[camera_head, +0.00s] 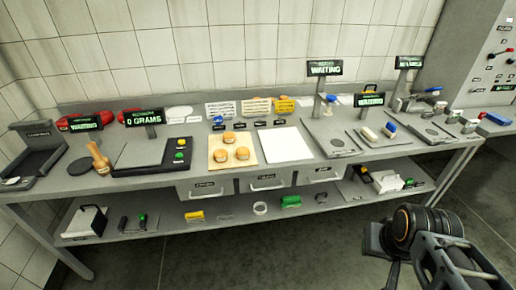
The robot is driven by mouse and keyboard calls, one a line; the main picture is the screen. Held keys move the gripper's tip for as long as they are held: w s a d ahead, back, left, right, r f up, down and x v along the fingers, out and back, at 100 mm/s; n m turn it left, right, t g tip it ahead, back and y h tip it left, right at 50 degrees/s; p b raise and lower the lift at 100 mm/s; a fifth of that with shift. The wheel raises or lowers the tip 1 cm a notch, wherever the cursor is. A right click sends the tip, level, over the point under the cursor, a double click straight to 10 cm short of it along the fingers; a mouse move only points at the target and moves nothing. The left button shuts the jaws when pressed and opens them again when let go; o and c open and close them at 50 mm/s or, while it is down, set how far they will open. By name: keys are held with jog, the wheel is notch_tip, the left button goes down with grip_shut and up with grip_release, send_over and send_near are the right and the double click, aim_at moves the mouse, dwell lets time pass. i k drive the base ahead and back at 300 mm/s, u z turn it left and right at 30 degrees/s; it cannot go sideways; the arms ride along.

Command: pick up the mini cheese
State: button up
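Three small round orange-yellow cheeses sit on a light wooden board (214,164) in the middle of the bench: a left one (220,155), a right one (242,153) and a back one (228,138). They are close together and nothing covers them. I cannot tell from their looks which is the mini cheese. My arm (425,228) shows at the lower right, in front of the bench and well away from the board. Dark parts at its end (375,240) face left, but no fingers can be made out. I see nothing held there.
A white sheet (259,145) lies right of the board. Display posts, including one reading WAITING (324,68), rise along the back. Drawers (265,180) and a lower shelf (235,217) are below.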

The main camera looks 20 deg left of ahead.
aim_at(229, 137)
jog(key=z, duration=0.15)
jog(key=i, duration=0.35)
jog(key=u, duration=1.55)
